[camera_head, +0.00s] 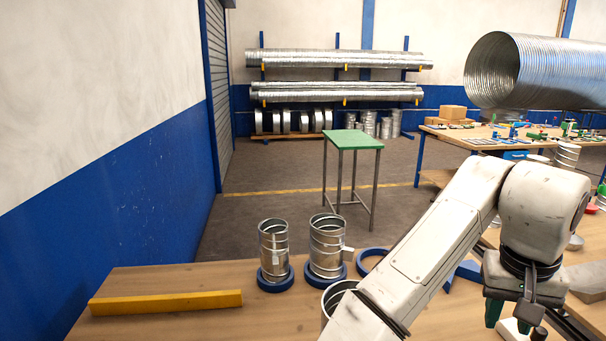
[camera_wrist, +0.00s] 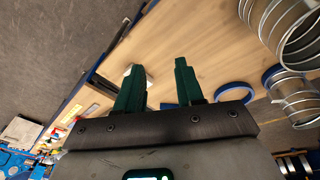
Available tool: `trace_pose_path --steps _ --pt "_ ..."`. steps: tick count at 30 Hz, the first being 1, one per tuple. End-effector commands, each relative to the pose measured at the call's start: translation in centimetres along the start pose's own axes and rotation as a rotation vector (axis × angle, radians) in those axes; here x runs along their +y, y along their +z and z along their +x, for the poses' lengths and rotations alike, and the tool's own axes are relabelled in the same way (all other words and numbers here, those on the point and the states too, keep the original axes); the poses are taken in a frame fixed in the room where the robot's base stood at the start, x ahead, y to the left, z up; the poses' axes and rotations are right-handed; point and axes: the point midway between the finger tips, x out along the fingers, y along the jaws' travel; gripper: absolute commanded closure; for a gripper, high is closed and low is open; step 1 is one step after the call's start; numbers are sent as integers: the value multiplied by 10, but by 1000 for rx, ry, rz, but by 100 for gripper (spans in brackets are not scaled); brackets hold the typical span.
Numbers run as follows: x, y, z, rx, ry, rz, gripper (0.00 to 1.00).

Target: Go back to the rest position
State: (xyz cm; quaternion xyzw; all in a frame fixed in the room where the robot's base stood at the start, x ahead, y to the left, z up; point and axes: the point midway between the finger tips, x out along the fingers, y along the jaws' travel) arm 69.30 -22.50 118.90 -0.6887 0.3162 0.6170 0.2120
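My gripper (camera_head: 508,316) hangs at the lower right of the head view, above the wooden workbench, with my white arm reaching across to it. In the wrist view its two green fingers (camera_wrist: 160,90) stand apart, with nothing between them but bare bench top behind. A small white object (camera_head: 512,328) is partly hidden behind the fingers in the head view. I cannot tell its shape or how far below the fingers it is.
Two metal duct pieces (camera_head: 273,246) (camera_head: 327,243) stand in blue rings on the workbench (camera_head: 180,272). A third duct piece (camera_head: 337,296) is partly behind my arm. A yellow bar (camera_head: 166,303) lies at the front left. A green-topped stand (camera_head: 353,139) stands beyond the bench.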

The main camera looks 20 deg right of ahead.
Motion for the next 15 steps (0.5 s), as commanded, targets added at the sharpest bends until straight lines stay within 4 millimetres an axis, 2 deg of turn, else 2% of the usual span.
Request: trace_pose_path --steps 9,15 --pt "30 -19 30 188 154 -27 63" --pt "36 -25 60 313 229 -125 63"
